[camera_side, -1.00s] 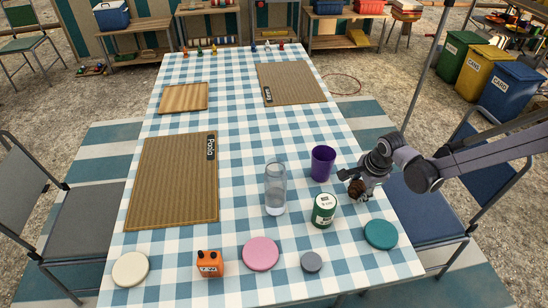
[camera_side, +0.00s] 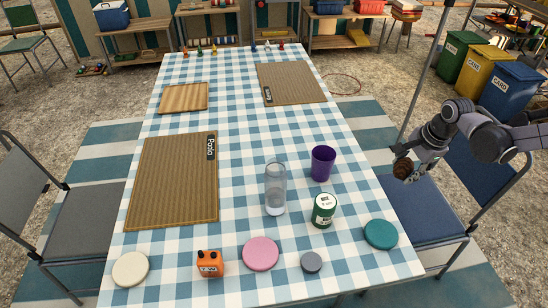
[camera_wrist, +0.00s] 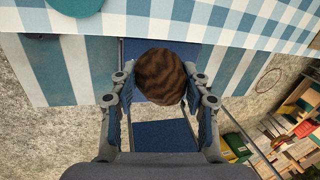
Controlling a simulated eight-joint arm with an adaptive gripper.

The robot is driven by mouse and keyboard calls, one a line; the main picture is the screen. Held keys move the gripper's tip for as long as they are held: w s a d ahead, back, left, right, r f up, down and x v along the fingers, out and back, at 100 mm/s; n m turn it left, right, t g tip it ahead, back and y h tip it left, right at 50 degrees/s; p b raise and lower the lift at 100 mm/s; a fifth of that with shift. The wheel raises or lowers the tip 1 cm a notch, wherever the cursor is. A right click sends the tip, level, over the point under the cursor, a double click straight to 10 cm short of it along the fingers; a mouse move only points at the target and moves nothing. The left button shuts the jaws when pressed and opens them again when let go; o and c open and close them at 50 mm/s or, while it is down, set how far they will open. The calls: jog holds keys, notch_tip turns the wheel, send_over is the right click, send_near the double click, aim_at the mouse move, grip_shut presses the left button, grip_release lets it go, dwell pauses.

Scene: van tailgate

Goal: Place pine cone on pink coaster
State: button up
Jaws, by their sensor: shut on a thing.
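A brown pine cone (camera_side: 403,168) is held in my gripper (camera_side: 408,164), up in the air just past the table's right edge. In the wrist view the pine cone (camera_wrist: 161,76) sits between the two fingers of my gripper (camera_wrist: 160,82), which are shut on it. The pink coaster (camera_side: 261,254) lies flat and bare on the checked table near its front edge, well to the left of and below my gripper in the side view.
A teal coaster (camera_side: 381,234), green tin (camera_side: 324,210), purple cup (camera_side: 322,163) and clear bottle (camera_side: 275,188) stand between my gripper and the pink coaster. A grey disc (camera_side: 311,262), orange timer (camera_side: 210,263) and cream coaster (camera_side: 131,269) lie along the front. A blue chair (camera_side: 410,205) is below my gripper.

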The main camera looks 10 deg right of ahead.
jog(key=s+a+n+y, duration=0.1)
jog(key=a+n, duration=0.6)
jog(key=a, duration=0.7)
jog(key=n+g+y, duration=0.2)
jog(key=n, duration=0.5)
send_over(258, 251)
jog(key=d, duration=0.2)
jog(key=x, duration=0.2)
jog(key=d+x, duration=0.1)
jog(key=x, duration=0.1)
jog(key=shift+s+f, duration=0.2)
jog(key=shift+f, duration=0.2)
jog(key=shift+s+a+f, duration=0.1)
jog(key=shift+a+f, duration=0.2)
jog(key=shift+a, duration=0.15)
jog(key=shift+f, duration=2)
jog(key=shift+f, duration=0.15)
jog(key=o, duration=1)
